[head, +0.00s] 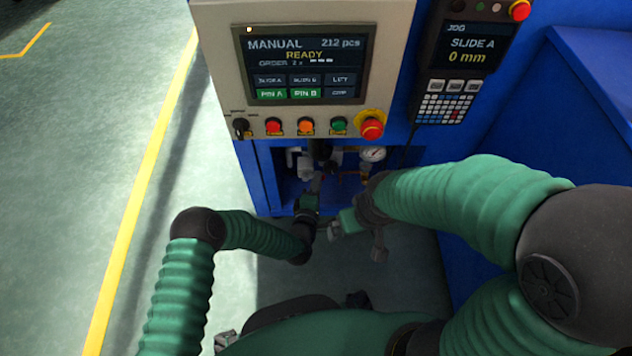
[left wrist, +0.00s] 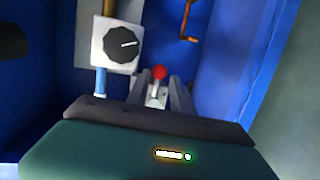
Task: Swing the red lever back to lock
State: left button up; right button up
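The red lever shows in the left wrist view as a round red knob (left wrist: 159,72) above a pale metal base. In the head view only a small bit of red (head: 317,184) shows inside the cabinet opening, mostly hidden by my left gripper (head: 311,194). In the left wrist view my left gripper (left wrist: 160,88) has its two grey fingers apart, one on each side of the lever, with no clear contact. My right gripper (head: 357,240) is in front of the cabinet, to the right of the left one, with its fingers apart and empty.
A white box with a black dial (left wrist: 121,44) stands left of the lever, and an orange-brown handle (left wrist: 187,22) is beyond it. A pressure gauge (head: 373,154) sits at the opening's right. Above is the control panel (head: 305,62), reading MANUAL and READY.

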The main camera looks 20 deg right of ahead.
pick_arm(q)
jog(key=shift+o, duration=1.3)
jog(key=shift+d+f, duration=0.1)
jog(key=p+v, duration=0.9)
jog(key=v, duration=0.7)
jog(key=shift+s+a, duration=0.25)
jog(key=shift+s, duration=0.1)
